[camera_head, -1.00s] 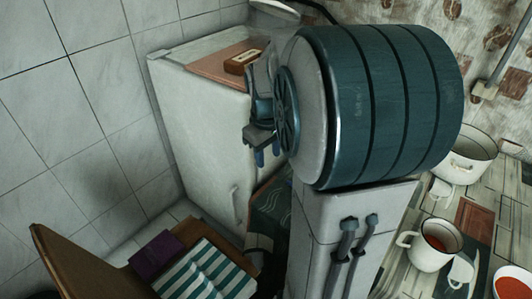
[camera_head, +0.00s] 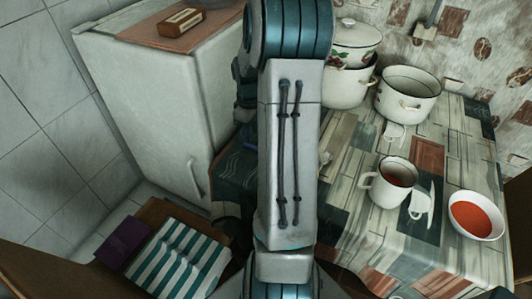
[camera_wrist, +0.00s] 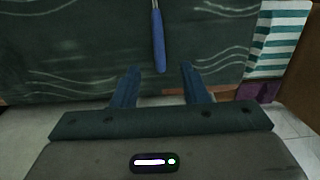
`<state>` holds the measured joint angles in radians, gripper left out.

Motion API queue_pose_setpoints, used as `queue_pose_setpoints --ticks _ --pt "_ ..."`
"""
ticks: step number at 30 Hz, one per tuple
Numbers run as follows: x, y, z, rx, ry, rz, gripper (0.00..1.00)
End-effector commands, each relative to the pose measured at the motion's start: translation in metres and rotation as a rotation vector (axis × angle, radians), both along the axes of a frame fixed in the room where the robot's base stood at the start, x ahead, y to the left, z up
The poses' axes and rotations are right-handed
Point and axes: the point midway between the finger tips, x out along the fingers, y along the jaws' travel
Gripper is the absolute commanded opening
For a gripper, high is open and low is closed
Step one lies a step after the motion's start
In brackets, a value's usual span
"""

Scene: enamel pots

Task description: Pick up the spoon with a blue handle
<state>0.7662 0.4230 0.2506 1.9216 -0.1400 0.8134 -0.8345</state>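The spoon's blue handle (camera_wrist: 158,42) shows in the wrist view, pointing down the picture, with a thin metal shaft running off the top edge. Its bowl is out of that view. My gripper (camera_wrist: 159,72) is open, with one blue finger on each side of the handle's line. The handle's end lies at about the level of the fingertips, between them, and nothing is clasped. I cannot tell the height gap between fingers and handle. In the head view my arm hides most of the gripper and the spoon.
A patterned table (camera_head: 340,215) holds a lidded pot (camera_head: 345,88), an open pot (camera_head: 408,98), a mug (camera_head: 391,184) and a bowl with red contents (camera_head: 476,216). A white fridge (camera_head: 150,110) stands at left. A striped cloth (camera_head: 178,262) lies on a seat below.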

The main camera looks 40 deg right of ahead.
Motion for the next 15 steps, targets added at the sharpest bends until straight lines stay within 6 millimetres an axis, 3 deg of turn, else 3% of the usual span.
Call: queue_pose_setpoints --ticks 15 --pt "-0.003 -0.002 -0.055 0.001 0.001 0.001 0.40"
